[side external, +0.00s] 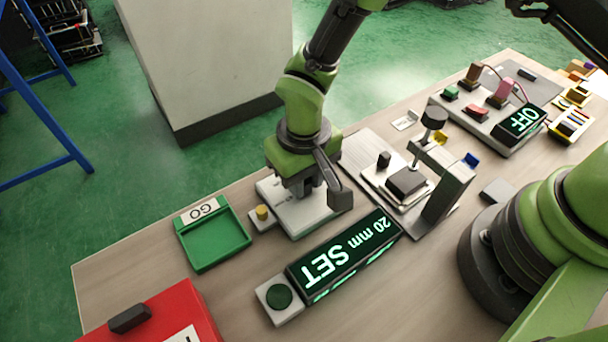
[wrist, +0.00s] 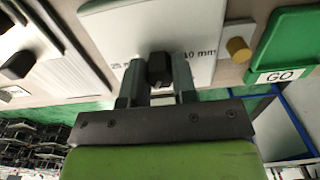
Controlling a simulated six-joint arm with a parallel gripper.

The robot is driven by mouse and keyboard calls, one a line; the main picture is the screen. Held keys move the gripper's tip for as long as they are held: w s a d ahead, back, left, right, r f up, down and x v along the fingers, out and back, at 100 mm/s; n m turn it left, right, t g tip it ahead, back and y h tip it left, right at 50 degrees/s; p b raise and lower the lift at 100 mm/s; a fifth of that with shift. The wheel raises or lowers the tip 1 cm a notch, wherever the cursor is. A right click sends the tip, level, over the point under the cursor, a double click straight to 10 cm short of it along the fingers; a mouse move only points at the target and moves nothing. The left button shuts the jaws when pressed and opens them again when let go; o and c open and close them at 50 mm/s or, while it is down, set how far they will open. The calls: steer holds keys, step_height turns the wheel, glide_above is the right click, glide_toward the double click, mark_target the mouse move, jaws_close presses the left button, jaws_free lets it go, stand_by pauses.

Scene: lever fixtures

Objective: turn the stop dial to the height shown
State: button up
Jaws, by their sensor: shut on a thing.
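My gripper (wrist: 159,82) is shut on the dark knob of the stop dial (wrist: 160,68) in the wrist view. The dial sits on a white plate (wrist: 205,35) with printed marks, one reading "mm" partly hidden by a finger. In the side view my gripper (side external: 304,190) points down over the white plate (side external: 318,217) and hides the knob. A display box (side external: 343,256) in front reads "20 mm SET". The dial's exact setting cannot be read.
A green GO tray (side external: 214,236) stands left of the plate, with a yellow peg (side external: 262,212) between. A round green button (side external: 279,295) is at the display's left end. A lever press (side external: 433,165) stands close on the right. A red box (side external: 160,318) lies front left.

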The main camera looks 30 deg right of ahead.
steer(key=o, duration=0.9)
step_height(320, 180, up, 10)
steer(key=shift+r, duration=0.1)
steer(key=d+r+m+t+y, duration=0.1)
steer(key=d+r+t, duration=0.1)
steer(key=d+r, duration=0.55)
steer(key=s+d+r+m+t, duration=0.1)
steer(key=s+d+r, duration=0.1)
steer(key=s+r, duration=0.1)
steer(key=s+d+r+m+t, duration=0.1)
steer(key=s+d+r+t, duration=0.1)
steer(key=s, duration=0.4)
steer(key=s+d+r+m+t+y, duration=0.1)
steer(key=s+d+r+t, duration=0.1)
steer(key=s+d+r, duration=0.2)
steer(key=shift+v, duration=1.15)
